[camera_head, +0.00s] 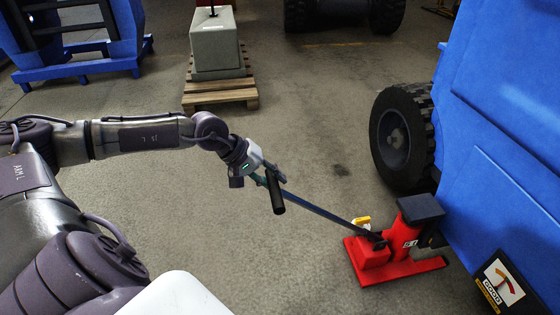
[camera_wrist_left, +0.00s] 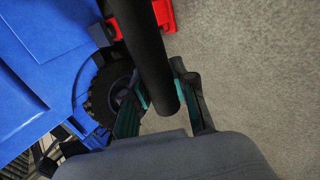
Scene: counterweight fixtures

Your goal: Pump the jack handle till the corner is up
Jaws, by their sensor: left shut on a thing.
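The jack handle (camera_head: 317,206) is a long dark bar that slopes from a thick black grip down to the red jack (camera_head: 402,236) on the floor. My left gripper (camera_head: 271,180) is shut on the handle near its grip end. In the left wrist view the black handle (camera_wrist_left: 152,55) runs between the two greenish fingers of my left gripper (camera_wrist_left: 160,96). The jack's dark top pad stands beside the lower corner of the blue machine (camera_head: 500,130); I cannot tell whether they touch. My right gripper is not in view.
A black tyre (camera_head: 402,135) of the machine stands behind the jack. A grey block (camera_head: 216,50) sits on a wooden pallet (camera_head: 220,94) at the back, with a blue frame (camera_head: 82,65) to its left. The concrete floor around the handle is clear.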

